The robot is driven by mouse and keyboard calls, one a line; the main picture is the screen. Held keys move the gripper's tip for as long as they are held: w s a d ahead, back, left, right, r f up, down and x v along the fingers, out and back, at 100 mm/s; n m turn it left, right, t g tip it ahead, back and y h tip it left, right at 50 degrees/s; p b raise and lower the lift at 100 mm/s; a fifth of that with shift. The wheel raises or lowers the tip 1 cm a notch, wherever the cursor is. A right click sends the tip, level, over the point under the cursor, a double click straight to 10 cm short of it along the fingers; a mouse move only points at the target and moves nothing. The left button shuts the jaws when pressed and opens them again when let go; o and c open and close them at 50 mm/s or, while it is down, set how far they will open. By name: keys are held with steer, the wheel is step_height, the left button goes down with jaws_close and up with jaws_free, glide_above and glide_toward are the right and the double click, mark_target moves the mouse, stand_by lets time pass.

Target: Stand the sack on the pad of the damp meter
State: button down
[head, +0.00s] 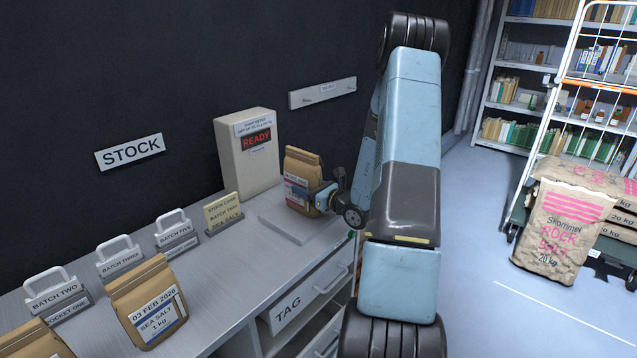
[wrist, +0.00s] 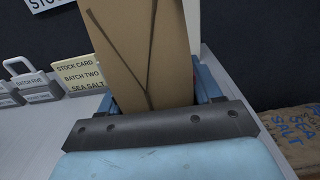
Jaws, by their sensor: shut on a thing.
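A brown paper sack (head: 303,165) with a white, red and blue label is upright at the damp meter. My gripper (head: 322,197) is shut on it from the right, low on its side. In the wrist view the sack's plain creased side (wrist: 140,50) fills the space between my blue fingers (wrist: 155,95). The damp meter (head: 247,150) is a pale box with a red READY display. Its flat pad (head: 290,226) lies on the bench in front of it. The sack is over the pad; whether its base touches the pad I cannot tell.
A stock card (head: 223,213) reading batch two, sea salt stands left of the pad. Several batch weights with handles (head: 118,257) and another sea salt sack (head: 148,302) are on the bench (head: 215,285) to the left.

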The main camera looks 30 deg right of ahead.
steer(key=shift+c, duration=1)
jaws_free()
